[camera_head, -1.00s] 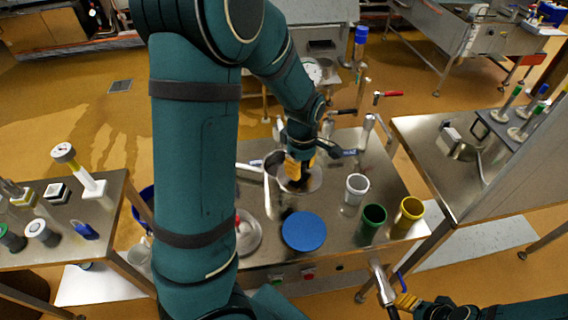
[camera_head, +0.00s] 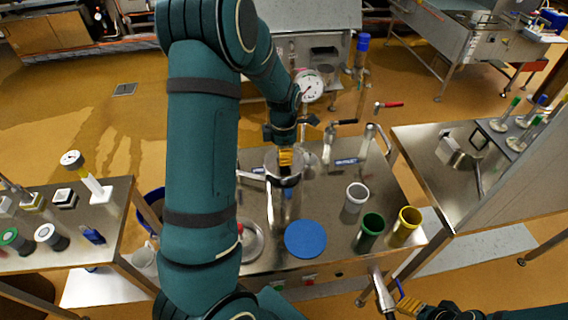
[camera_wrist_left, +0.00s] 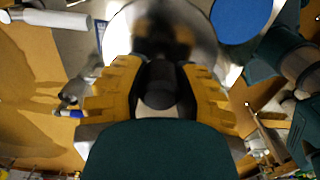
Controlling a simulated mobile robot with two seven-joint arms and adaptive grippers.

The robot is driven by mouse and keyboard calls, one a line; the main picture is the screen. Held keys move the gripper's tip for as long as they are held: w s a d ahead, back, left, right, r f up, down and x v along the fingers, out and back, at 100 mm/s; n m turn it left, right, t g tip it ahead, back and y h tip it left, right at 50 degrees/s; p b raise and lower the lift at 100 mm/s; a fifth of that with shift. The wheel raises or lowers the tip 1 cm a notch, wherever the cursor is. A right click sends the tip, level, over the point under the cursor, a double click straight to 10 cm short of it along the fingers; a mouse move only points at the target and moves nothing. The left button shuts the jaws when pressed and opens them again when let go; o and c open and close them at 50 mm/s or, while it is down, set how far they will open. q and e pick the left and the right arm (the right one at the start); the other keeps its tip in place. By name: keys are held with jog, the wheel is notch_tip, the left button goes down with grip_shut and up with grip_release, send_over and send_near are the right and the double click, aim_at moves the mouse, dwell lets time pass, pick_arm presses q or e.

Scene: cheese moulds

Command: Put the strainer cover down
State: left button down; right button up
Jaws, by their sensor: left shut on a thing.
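My left gripper (camera_head: 287,160) points down over the steel table and is shut on the strainer cover (camera_head: 283,181), a shiny round metal piece. In the left wrist view the yellow fingers (camera_wrist_left: 158,95) sit either side of a dark part, with the cover's shiny disc (camera_wrist_left: 190,38) beyond them. A shiny metal cylinder (camera_head: 284,207) stands under or just in front of the cover; I cannot tell if they touch. My right gripper (camera_head: 411,305) is low at the right, beside a metal valve handle; its finger opening is unclear.
A blue disc (camera_head: 305,239) lies in front of the cylinder. White (camera_head: 355,197), green (camera_head: 370,231) and yellow (camera_head: 406,226) cups stand to the right. A metal dish (camera_head: 253,243) is partly behind my arm. Pipes and a gauge (camera_head: 309,87) are behind.

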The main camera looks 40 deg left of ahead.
pick_arm(q)
jog(key=shift+f, duration=2)
jog(key=shift+r, duration=0.1)
jog(key=shift+f+b, duration=0.3)
jog(key=shift+f, duration=0.05)
jog(key=c, duration=0.7)
grip_release()
jog(key=shift+c, duration=0.2)
jog(key=shift+r, duration=0.1)
